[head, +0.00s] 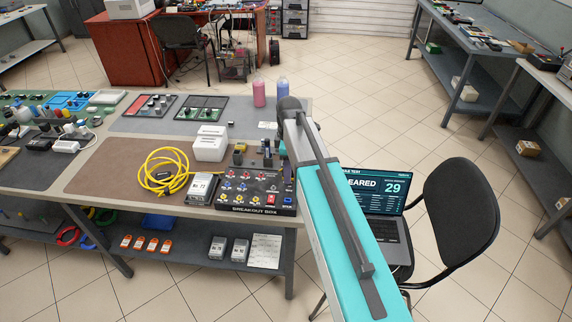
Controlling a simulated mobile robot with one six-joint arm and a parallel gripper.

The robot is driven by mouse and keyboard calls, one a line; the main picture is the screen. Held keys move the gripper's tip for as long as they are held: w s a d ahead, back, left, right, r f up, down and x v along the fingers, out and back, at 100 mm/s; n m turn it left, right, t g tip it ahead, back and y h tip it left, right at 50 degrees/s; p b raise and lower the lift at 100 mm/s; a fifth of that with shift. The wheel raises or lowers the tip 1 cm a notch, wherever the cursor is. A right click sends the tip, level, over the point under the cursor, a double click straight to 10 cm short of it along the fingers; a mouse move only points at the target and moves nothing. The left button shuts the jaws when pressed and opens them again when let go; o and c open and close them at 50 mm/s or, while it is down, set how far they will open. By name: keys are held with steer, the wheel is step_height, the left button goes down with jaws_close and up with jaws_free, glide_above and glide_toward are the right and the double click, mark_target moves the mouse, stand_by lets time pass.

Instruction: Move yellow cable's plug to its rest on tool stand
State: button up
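The yellow cable (163,171) lies in a loose coil on the brown mat of the workbench. One end runs right towards a small grey box (202,187); its plug is too small to make out. The breakout box (254,194), with several coloured sockets, stands at the bench's front right. Small upright holders (239,154) with yellow and dark parts stand behind it; I cannot tell which is the plug's rest on the tool stand. My teal and grey arm reaches over the bench's right end. My gripper is mostly hidden behind the arm beside the breakout box, and its fingers cannot be made out.
White boxes (210,146) stand behind the breakout box. Pink (259,93) and blue (282,91) bottles stand at the back right edge. A laptop (378,195) and a black chair (458,207) are right of my arm. The brown mat left of the coil is clear.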

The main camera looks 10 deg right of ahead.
stand_by(0.3)
jaws_close()
steer(key=shift+r, duration=0.2)
steer(key=shift+r+p, duration=0.45)
steer(key=shift+r+p, duration=1.45)
steer(key=shift+r, duration=0.9)
